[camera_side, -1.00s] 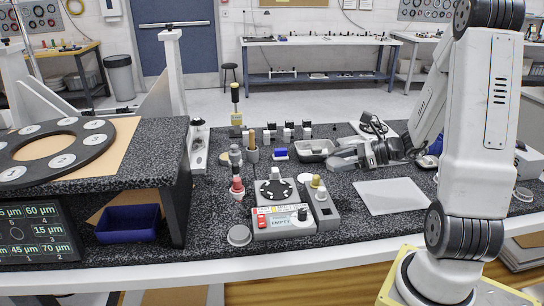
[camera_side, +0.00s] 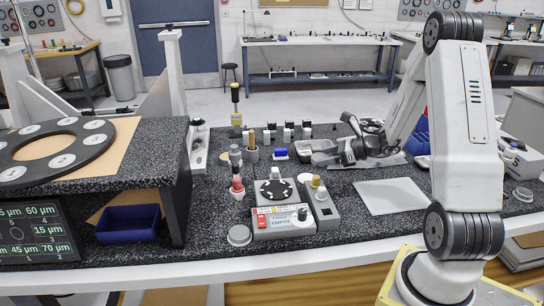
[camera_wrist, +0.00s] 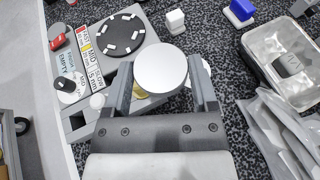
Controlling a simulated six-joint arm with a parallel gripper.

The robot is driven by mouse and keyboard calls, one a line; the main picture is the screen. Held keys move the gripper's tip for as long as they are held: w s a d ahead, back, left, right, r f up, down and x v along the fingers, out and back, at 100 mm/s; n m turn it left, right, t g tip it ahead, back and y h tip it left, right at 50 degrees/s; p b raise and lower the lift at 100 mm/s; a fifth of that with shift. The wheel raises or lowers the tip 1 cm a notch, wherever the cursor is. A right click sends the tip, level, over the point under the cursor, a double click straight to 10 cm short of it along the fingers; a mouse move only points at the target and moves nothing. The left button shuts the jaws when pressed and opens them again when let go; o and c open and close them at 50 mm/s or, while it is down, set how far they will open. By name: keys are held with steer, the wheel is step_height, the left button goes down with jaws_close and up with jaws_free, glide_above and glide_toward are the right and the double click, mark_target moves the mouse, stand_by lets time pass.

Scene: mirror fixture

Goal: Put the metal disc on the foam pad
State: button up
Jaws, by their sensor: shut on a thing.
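A pale round metal disc (camera_wrist: 160,68) is between the two fingers of my gripper (camera_wrist: 160,80) in the wrist view. The gripper is shut on it, with the disc's flat face toward the wrist camera. In the side view my gripper (camera_side: 345,154) is over the rear right of the dark speckled bench, near a clear tray; the disc cannot be made out there. A flat light-grey square sheet (camera_side: 390,196), which looks like the foam pad, lies on the bench in front and right of the gripper, with nothing on it.
A grey control unit (camera_side: 282,222) with a black dial stands left of the sheet. A clear tray (camera_side: 314,147) and a blue block (camera_side: 281,152) are behind. A crumpled grey bag (camera_wrist: 275,130) lies right in the wrist view. Several small posts stand at the back.

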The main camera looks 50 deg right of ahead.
glide_above(311, 179)
steer(key=f, duration=0.6)
steer(key=shift+s, duration=0.2)
steer(key=shift+w+d+f, duration=0.1)
steer(key=shift+w+f, duration=0.15)
steer(key=shift+f, duration=1.55)
steer(key=shift+f, duration=0.1)
steer(key=o, duration=1)
steer(key=shift+o, duration=0.2)
steer(key=shift+v, duration=3.85)
